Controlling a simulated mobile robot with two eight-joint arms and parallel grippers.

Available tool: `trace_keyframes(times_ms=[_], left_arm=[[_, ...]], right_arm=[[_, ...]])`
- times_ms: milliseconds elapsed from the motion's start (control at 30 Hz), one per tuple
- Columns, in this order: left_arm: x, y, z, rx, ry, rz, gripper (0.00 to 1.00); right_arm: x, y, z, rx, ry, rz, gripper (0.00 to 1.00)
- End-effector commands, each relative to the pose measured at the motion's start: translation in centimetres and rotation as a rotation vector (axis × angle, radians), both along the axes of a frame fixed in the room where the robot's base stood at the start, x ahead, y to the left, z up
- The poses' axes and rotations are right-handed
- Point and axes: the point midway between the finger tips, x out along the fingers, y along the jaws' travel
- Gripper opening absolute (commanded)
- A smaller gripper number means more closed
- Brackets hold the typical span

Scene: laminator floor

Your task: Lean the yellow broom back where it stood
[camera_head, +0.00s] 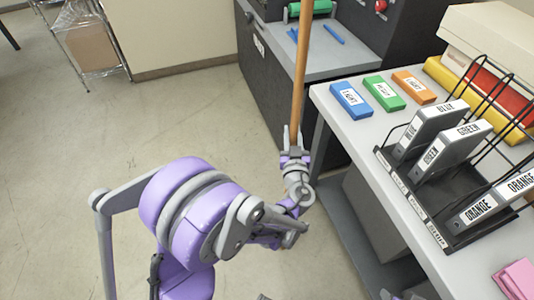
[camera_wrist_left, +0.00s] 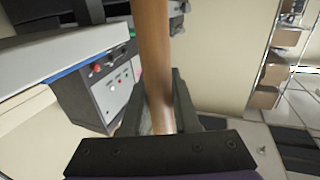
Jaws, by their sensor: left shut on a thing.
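The broom shows only as a brown wooden handle (camera_head: 301,70), upright with a slight tilt in the head view. Its top runs out of the picture, and no yellow broom head is in sight. My left gripper (camera_head: 293,138) is shut on the handle, in front of the dark machine and left of the grey table. In the left wrist view the handle (camera_wrist_left: 154,60) passes between the two dark fingers of the gripper (camera_wrist_left: 158,112). My right gripper is not in view.
The grey table (camera_head: 345,140) on the right bears blue, green and orange labelled blocks and a black wire rack (camera_head: 440,228) with binders. The dark machine (camera_head: 265,75) stands behind the handle. A wire shelf (camera_head: 90,40) stands at the back left. The floor (camera_head: 130,130) at left is clear.

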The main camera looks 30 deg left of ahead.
Motion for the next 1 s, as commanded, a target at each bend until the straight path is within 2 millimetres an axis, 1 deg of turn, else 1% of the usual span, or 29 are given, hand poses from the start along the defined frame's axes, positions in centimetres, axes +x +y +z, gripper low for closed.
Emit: trace_keyframes(times_ms=[33,100,200,300,400,533,767,1000], left_arm=[[-0.4,1.0,-2.0,0.001,0.003,0.042,0.0],[-0.9,2.3,-3.3,0.001,0.002,0.102,0.0],[-1.5,3.9,-4.9,0.001,0.003,0.179,0.0],[-2.1,5.2,-6.2,0.002,0.005,0.244,0.0],[-2.5,6.1,-7.0,0.002,0.007,0.291,0.0],[-2.8,6.8,-7.5,0.003,0.008,0.324,0.0],[-2.9,6.9,-7.8,0.003,0.008,0.333,0.0],[-2.9,6.9,-9.2,0.004,0.008,0.332,0.0]], right_arm=[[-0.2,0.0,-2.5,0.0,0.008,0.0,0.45],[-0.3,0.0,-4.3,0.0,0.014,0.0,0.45],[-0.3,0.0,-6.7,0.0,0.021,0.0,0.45],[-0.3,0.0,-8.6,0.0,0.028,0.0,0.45],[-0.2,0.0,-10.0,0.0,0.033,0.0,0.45],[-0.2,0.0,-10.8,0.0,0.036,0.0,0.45],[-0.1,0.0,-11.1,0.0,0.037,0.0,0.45],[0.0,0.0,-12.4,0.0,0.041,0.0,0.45]])
